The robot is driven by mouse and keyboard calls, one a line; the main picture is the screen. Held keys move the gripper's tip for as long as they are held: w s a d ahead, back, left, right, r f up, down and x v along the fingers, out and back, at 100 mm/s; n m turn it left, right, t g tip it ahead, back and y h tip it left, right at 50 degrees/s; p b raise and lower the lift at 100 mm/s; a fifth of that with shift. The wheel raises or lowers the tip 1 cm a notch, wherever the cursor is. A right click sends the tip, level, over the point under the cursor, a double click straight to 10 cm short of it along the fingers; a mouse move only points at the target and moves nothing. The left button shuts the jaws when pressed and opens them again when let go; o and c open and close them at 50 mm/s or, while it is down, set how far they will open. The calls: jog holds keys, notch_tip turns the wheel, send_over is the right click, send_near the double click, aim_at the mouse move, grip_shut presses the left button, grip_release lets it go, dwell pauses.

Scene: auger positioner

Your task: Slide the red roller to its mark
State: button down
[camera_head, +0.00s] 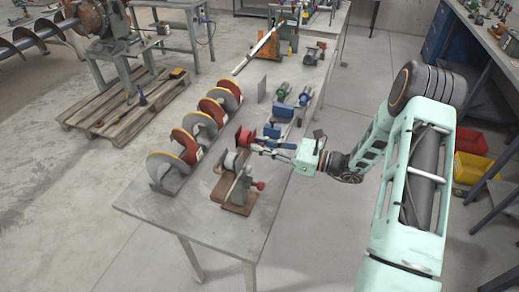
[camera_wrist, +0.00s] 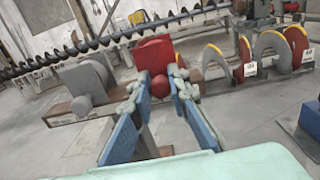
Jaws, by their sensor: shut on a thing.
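The red roller (camera_head: 243,137) sits on the positioner near the middle of the table in the head view. In the wrist view its red block (camera_wrist: 155,56) stands straight ahead, with a round red knob (camera_wrist: 160,87) on the near side. My gripper (camera_head: 259,147) reaches in from the right at the roller. In the wrist view its blue-padded fingers (camera_wrist: 160,82) are on both sides of the knob and shut on it. A grey roller (camera_head: 234,160) sits beside the red one on the brown-based positioner (camera_head: 238,208). I cannot make out the mark in either view.
Auger flights (camera_head: 172,160) with yellow rims and red faces stand in a row along the table's left side. Blue-ended parts (camera_head: 281,112) and green-ended parts lie farther back. The table's near left corner (camera_head: 140,202) is bare.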

jog(key=c, duration=2.1)
grip_release()
jog(key=v, duration=1.2)
